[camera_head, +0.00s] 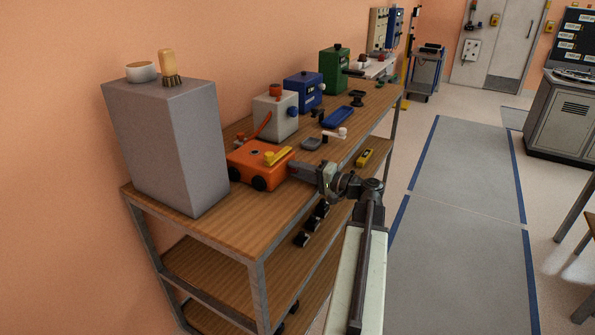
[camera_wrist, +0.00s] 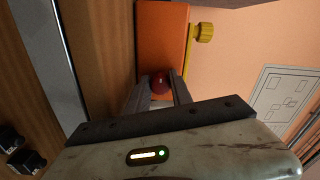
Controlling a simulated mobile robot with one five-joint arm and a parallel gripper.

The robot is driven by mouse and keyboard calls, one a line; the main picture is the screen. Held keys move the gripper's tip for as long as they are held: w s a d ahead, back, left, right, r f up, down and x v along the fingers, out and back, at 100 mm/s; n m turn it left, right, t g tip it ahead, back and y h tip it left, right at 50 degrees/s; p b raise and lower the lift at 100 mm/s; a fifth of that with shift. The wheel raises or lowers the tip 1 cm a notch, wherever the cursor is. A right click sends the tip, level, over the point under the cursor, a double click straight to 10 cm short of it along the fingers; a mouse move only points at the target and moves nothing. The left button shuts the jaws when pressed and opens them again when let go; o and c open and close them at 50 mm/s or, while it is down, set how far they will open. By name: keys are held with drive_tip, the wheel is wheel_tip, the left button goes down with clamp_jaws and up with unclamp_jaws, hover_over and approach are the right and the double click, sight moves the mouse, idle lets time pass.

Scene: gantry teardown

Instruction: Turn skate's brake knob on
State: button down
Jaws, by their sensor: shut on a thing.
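The skate is an orange block (camera_head: 247,158) with black wheels, standing on the wooden bench top. A yellow bar lies along its top; its yellow knob (camera_wrist: 203,32) shows at the right in the wrist view. My gripper (camera_head: 294,171) is at the skate's right end. In the wrist view, my gripper (camera_wrist: 159,88) has its two fingers either side of a dark red round knob (camera_wrist: 160,79) at the orange body (camera_wrist: 160,40). The fingers are shut on this knob. Its far side and any on/off marking cannot be seen.
A tall grey box (camera_head: 172,145) stands left of the skate, with a bowl (camera_head: 141,72) and brush (camera_head: 168,66) on top. White (camera_head: 275,115), blue (camera_head: 303,91) and green (camera_head: 335,72) units stand behind. A blue tray (camera_head: 337,117) lies near the bench edge.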

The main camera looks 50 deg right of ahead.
drive_tip(key=shift+f, duration=0.1)
drive_tip(key=c, duration=1.1)
unclamp_jaws()
drive_tip(key=shift+s, duration=0.1)
drive_tip(key=shift+c, duration=0.2)
